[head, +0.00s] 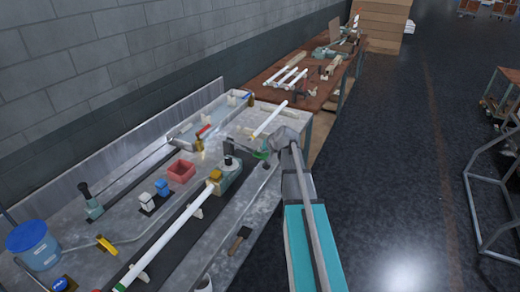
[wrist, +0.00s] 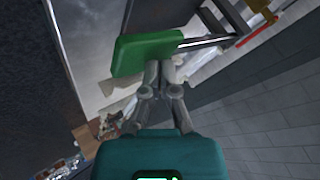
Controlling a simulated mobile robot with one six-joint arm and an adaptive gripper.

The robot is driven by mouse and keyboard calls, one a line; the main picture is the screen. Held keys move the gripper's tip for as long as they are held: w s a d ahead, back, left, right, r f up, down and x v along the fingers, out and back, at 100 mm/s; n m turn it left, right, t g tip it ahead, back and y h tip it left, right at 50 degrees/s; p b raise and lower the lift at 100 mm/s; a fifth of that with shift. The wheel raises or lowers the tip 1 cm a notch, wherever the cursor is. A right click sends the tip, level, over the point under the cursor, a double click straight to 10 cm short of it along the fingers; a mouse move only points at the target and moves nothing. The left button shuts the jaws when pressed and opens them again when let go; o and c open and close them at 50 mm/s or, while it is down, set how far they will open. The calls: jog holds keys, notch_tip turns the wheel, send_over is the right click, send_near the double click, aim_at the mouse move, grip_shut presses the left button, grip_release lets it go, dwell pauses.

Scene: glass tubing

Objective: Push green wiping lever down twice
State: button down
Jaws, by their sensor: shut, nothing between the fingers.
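The green wiping lever (wrist: 145,52) shows in the wrist view as a flat green paddle on a grey metal bar that runs off to the right. My gripper (wrist: 157,68) is shut and empty, with its fingertips at the paddle's near edge. I cannot tell whether they touch it. In the head view only a small part of the green lever (head: 261,155) shows, close beside my gripper (head: 268,147) at the bench's right side. My arm partly hides this area.
A long white glass tube (head: 170,236) lies along the metal bench, with a grey-green machine (head: 228,172) at its far end. Open floor lies right.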

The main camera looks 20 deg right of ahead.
jog(key=shift+r+p, duration=1.35)
jog(key=shift+r, duration=0.2)
jog(key=shift+r+p, duration=2.5)
jog(key=shift+r+p, duration=1.9)
jog(key=shift+p, duration=0.05)
jog(key=shift+f, duration=0.2)
notch_tip(320, 180, down, 8)
jog(key=b, duration=0.9)
jog(key=shift+f, duration=0.25)
jog(key=shift+f, duration=0.1)
